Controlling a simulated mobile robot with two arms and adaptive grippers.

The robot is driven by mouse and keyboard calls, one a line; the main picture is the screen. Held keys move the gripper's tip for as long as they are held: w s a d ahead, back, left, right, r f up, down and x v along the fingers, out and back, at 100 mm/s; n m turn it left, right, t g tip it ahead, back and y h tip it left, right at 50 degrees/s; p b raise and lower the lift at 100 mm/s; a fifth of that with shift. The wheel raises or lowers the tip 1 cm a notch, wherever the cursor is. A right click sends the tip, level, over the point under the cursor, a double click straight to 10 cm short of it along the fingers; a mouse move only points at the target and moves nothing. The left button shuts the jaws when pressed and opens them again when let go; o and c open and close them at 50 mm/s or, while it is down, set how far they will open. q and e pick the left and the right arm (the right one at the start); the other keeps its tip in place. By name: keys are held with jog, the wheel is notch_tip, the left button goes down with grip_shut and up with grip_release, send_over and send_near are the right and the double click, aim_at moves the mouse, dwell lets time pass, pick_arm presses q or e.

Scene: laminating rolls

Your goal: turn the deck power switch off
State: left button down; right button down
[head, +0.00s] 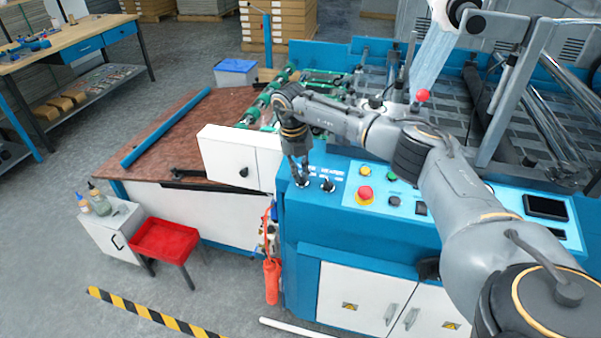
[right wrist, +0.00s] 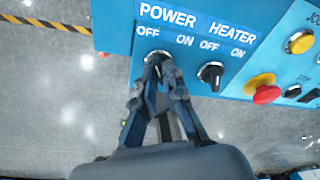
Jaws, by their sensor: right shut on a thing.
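My right gripper (head: 302,181) reaches down to the left end of the machine's light-blue control panel (head: 435,192). In the right wrist view its two fingers (right wrist: 162,68) are closed around the power switch (right wrist: 156,56), a knob below the word POWER with OFF to its left and ON to its right. The fingers cover most of the knob, so I cannot tell which way it points. The black heater knob (right wrist: 211,73) sits just to the right, apart from the fingers. It also shows in the head view (head: 327,185). My left gripper is not in view.
A red mushroom button (head: 365,195) and a yellow button (head: 365,171) stand right of the knobs. A white box (head: 228,158) stands left of the panel. A red tray stand (head: 165,240) and a small cabinet (head: 105,236) are on the floor at left.

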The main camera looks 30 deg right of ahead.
jog(key=shift+s+f, duration=0.1)
jog(key=shift+f, duration=0.05)
jog(key=c, duration=1.4)
grip_release()
jog(key=shift+c, duration=0.2)
notch_tip(320, 180, up, 12)
jog(key=a, duration=0.1)
jog(key=shift+w, duration=0.35)
jog(key=shift+a, duration=0.1)
